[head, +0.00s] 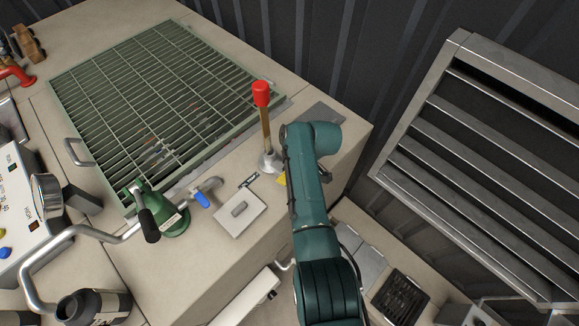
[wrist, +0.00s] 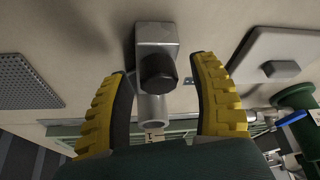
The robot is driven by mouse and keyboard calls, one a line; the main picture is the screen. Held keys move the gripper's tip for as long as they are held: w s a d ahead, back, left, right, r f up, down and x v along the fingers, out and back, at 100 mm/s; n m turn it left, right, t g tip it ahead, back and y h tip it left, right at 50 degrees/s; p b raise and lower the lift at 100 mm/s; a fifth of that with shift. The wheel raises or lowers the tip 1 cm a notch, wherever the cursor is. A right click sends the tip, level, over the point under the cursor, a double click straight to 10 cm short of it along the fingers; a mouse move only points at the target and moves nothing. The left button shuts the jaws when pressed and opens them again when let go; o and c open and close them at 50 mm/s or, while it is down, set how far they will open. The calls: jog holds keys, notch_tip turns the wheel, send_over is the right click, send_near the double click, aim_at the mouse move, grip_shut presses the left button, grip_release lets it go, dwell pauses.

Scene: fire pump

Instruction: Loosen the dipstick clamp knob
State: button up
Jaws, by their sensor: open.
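A dark faceted knob (wrist: 158,70), which looks like the clamp knob, sits on a grey metal clamp block (wrist: 155,36) in the wrist view. A short hollow grey tube (wrist: 151,108) shows just below it. My gripper (wrist: 163,66) is open, its yellow ridged fingers on either side of the knob with a visible gap on each side. In the head view, a brown rod with a red handle (head: 261,95), probably the dipstick, stands upright in a grey base (head: 270,162). A bit of yellow finger (head: 282,180) shows there; my arm hides the rest and the knob.
A square plate with a small handle (head: 240,210) and a blue-levered valve (head: 203,198) lie left of my arm. A large green grate (head: 140,95) covers the top behind them. A louvred metal panel (head: 490,150) stands at the right.

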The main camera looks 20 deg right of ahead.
jog(key=v, duration=1.2)
